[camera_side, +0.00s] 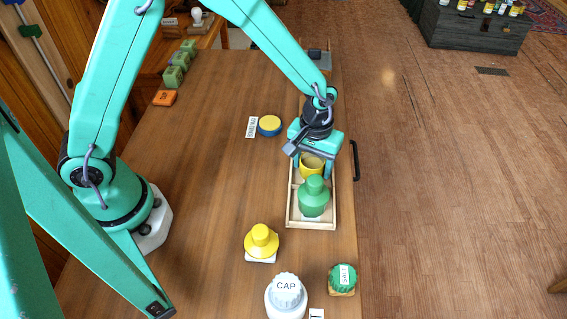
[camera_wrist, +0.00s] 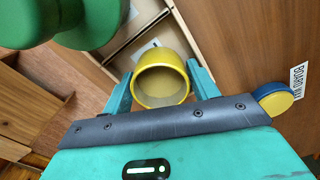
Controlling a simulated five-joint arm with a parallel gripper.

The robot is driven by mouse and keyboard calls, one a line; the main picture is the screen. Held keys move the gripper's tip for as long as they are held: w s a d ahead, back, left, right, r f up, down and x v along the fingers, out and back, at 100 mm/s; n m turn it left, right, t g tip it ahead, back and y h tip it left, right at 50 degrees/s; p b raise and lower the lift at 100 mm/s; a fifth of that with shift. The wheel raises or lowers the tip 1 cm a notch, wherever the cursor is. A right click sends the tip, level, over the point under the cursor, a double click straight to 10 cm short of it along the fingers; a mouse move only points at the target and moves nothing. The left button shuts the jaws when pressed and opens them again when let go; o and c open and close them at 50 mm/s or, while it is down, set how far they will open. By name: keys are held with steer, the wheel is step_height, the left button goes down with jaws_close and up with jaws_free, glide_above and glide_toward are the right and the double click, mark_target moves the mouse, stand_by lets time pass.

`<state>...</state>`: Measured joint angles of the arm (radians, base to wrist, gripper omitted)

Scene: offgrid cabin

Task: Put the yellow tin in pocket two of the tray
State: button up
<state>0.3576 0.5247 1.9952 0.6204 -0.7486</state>
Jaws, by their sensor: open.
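The yellow tin (camera_side: 312,167) is an open, hollow cylinder; it also shows in the wrist view (camera_wrist: 162,84), with its mouth facing the camera. It appears upright within the wooden tray (camera_side: 289,211), just behind a green bottle (camera_side: 313,196) that stands in the front part. My gripper (camera_side: 313,163) is open and low over the tray, with one finger on each side of the tin. In the wrist view the fingers (camera_wrist: 159,72) flank it closely; I cannot tell whether they touch it. My gripper hides the tray's back part, and I cannot tell the pocket's number.
A blue tin with a yellow lid (camera_side: 270,125) stands left of the tray by a label. A black handle (camera_side: 355,160) lies along the right edge. The table's left middle is clear.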

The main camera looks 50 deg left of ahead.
steer(key=shift+r, duration=0.15)
step_height(320, 180, up, 12)
stand_by(0.6)
steer(key=shift+a+r, duration=0.1)
stand_by(0.5)
steer(key=s+a+r+m+t, duration=0.2)
steer(key=s+a+r, duration=0.3)
steer(key=s+a, duration=0.2)
steer(key=s+a+r+m+t, duration=0.2)
steer(key=s+a+r, duration=0.4)
steer(key=s, duration=0.3)
steer(key=shift+s+a+r+t, duration=0.25)
steer(key=shift+s+a+t, duration=0.1)
steer(key=shift+a+t, duration=0.4)
